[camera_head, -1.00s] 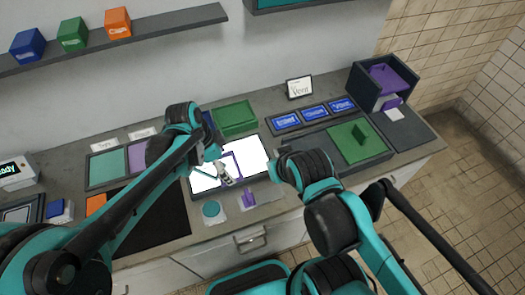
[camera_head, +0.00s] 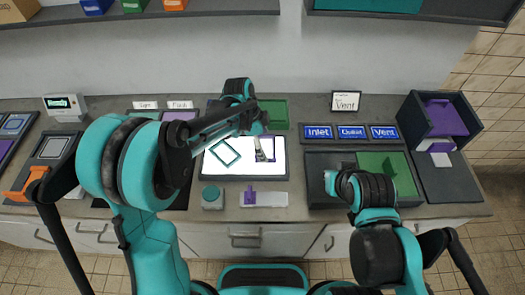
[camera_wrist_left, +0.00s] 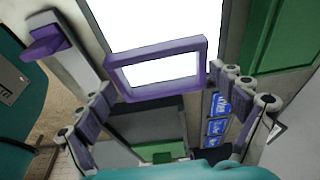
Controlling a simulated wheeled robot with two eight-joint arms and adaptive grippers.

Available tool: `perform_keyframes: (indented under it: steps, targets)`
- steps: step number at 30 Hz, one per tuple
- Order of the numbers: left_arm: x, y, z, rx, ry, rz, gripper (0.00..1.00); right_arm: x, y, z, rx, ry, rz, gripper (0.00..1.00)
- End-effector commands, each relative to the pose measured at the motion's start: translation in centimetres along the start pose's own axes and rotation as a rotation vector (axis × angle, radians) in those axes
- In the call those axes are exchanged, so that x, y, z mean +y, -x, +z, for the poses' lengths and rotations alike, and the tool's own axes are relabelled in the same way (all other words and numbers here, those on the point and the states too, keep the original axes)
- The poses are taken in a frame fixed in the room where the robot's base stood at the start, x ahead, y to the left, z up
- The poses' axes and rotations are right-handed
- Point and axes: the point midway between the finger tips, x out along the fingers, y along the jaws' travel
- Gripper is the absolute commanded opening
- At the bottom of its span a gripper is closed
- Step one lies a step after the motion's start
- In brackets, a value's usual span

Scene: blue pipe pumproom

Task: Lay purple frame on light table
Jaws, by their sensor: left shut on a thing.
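The light table (camera_head: 240,171) is a glowing white panel in a dark housing at mid-counter in the head view. It also shows bright in the wrist view (camera_wrist_left: 150,22). A thin teal frame (camera_head: 225,152) lies tilted on its left part. My left gripper (camera_head: 263,151) is over the panel's right part, shut on the purple frame (camera_head: 271,143). The wrist view shows the rectangular purple frame (camera_wrist_left: 158,68) between the fingertips, with white panel visible through its opening. Its exact height above the panel is unclear. My right arm is over the right tray; its fingers are hidden.
In front of the light table are a round teal button (camera_head: 212,195) and a purple handle (camera_head: 250,197) on a pale plate. A green tray (camera_head: 273,113) stands behind. Blue label plates (camera_head: 350,132) and a dark bin (camera_head: 415,118) are to the right.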

Motion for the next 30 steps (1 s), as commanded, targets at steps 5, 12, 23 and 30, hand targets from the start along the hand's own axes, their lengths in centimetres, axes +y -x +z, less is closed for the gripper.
perform_keyframes:
  steps: [5, 12, 23, 30]
  targets:
    - [-1.4, -0.8, 0.7, 0.0, 0.0, 0.001, 0.63, 0.0, -0.3, 0.2, 0.0, 0.0, 0.0, 0.0]
    - [-1.4, -3.7, 1.5, 0.0, 0.0, 0.001, 0.63, 0.0, -1.2, 0.9, 0.0, 0.0, 0.0, 0.0]
    - [-1.4, -4.6, 1.8, 0.0, 0.0, 0.0, 0.64, 0.0, -1.4, 1.0, 0.0, 0.0, 0.0, 0.0]
    - [-1.4, -4.9, 1.8, 0.0, 0.0, 0.0, 1.0, 0.0, -1.6, 1.1, 0.0, 0.0, 0.0, 0.0]
